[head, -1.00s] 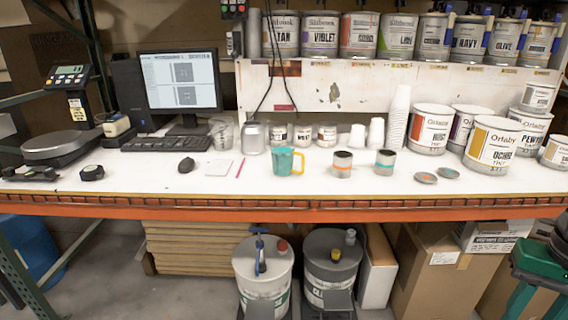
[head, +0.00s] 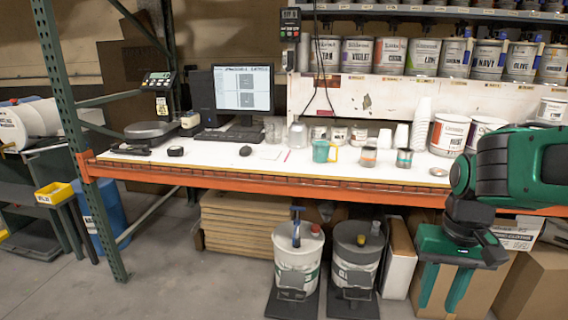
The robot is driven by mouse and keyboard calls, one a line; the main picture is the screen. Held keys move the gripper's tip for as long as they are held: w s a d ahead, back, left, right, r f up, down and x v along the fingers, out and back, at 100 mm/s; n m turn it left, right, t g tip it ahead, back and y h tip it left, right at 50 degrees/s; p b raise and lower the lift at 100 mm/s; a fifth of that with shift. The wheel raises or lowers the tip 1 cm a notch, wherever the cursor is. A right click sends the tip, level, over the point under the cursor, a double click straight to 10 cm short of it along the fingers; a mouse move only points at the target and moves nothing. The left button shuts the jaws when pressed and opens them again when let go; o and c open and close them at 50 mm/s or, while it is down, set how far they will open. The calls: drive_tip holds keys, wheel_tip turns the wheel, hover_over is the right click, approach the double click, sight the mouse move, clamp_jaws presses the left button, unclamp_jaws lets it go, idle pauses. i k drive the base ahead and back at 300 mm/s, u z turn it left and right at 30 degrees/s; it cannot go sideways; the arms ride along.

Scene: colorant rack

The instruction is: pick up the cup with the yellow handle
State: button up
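The cup with the yellow handle (head: 321,152) is a teal cup standing upright on the white workbench top (head: 220,164). Its yellow handle is on its right side. My gripper (head: 445,308) is dark green and hangs at the lower right, in front of the bench and below its top. Its two fingers point down and are spread apart with nothing seen between them but a cardboard box behind. It is well to the right of the cup and not touching it.
Paint cans (head: 449,134) stand at the right. An orange beam (head: 260,184) runs along the bench front. Two drums (head: 298,262) stand below.

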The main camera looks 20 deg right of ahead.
sight(321, 144)
drive_tip(key=u, duration=0.55)
drive_tip(key=k, duration=0.75)
drive_tip(key=u, duration=0.6)
drive_tip(key=i, duration=2)
drive_tip(key=z, duration=1.35)
drive_tip(key=i, duration=1.05)
drive_tip(key=z, duration=0.75)
